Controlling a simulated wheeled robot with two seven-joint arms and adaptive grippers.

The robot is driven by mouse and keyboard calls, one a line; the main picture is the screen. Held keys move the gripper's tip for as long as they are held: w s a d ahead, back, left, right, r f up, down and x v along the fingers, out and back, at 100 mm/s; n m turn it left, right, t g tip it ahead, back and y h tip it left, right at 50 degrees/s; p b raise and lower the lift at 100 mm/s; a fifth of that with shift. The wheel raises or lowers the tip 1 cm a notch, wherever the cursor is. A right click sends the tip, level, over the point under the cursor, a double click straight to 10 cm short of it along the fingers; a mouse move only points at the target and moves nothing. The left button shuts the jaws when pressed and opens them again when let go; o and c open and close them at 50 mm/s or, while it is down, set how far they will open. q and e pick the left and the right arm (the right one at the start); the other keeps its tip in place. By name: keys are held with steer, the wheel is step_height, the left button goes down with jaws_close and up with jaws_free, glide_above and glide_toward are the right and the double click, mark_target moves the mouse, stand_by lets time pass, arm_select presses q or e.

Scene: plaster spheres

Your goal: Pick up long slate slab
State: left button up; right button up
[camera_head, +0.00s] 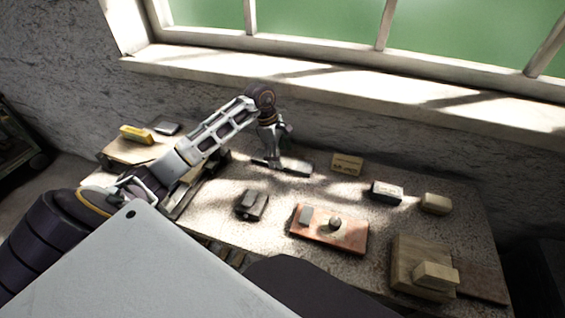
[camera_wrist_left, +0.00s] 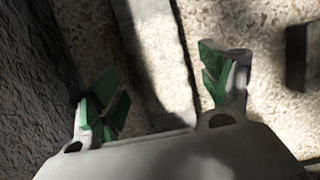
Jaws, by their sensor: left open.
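The long slate slab (camera_head: 298,169) lies flat on the worktable near the wall, below the window. In the left wrist view the slab (camera_wrist_left: 158,50) is a grey bar, part in light and part in shadow, running between my fingers. My left gripper (camera_head: 277,158) reaches down over the slab and hides part of it. In the left wrist view my left gripper (camera_wrist_left: 163,88) is open, with one green-padded finger on each side of the slab. Whether the fingers touch it, I cannot tell. My right gripper is not in view.
A tan block (camera_head: 347,164) and a grey-white block (camera_head: 386,192) stand to the right of the slab. A dark block (camera_head: 251,204) and a reddish board (camera_head: 347,237) with small pieces lie nearer. Bare tabletop (camera_head: 290,192) separates them. The wall is close behind.

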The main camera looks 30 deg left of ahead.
arm_select(q)
steer(key=shift+x, duration=0.95)
steer(key=shift+c, duration=0.2)
steer(key=shift+w, duration=0.1)
jaws_close()
steer(key=shift+r, duration=0.1)
step_height(320, 180, up, 10)
stand_by(0.7)
stand_by(0.3)
